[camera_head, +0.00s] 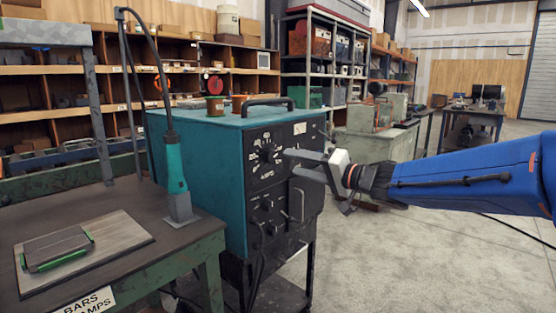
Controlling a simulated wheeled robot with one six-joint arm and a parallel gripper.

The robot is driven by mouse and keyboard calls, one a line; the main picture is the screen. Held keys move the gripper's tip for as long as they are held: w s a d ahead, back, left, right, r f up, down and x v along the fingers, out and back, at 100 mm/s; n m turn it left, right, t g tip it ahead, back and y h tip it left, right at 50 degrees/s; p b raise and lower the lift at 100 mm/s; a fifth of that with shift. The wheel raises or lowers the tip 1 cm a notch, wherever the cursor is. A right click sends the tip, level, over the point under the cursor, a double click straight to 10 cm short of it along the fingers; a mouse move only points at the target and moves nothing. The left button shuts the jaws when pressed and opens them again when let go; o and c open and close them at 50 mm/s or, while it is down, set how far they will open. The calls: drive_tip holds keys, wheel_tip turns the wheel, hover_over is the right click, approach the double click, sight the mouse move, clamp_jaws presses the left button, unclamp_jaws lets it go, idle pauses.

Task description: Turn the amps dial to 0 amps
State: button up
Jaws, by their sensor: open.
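The amps dial (267,153) is a black knob ringed by white markings on the dark front panel (285,195) of a teal welding machine (195,165). Lettering that seems to read AMPS sits below it. The pointer's exact setting is too small to read. My gripper (297,162) is just right of the dial, its two fingers pointing left toward the panel. The fingers are apart with nothing between them. The upper fingertip looks close to the dial's right side; I cannot tell whether it touches.
A second, smaller knob (267,205) and handles are lower on the panel. A metal workbench (130,225) stands left, with a plate (85,250) and a teal-handled tool (176,170) on it. Shelves line the back. Open concrete floor (420,260) lies right.

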sight(273, 157)
drive_tip(key=x, duration=0.7)
drive_tip(key=shift+w+a, duration=0.25)
drive_tip(key=shift+a, duration=0.05)
drive_tip(key=shift+c, duration=0.5)
drive_tip(key=c, duration=0.9)
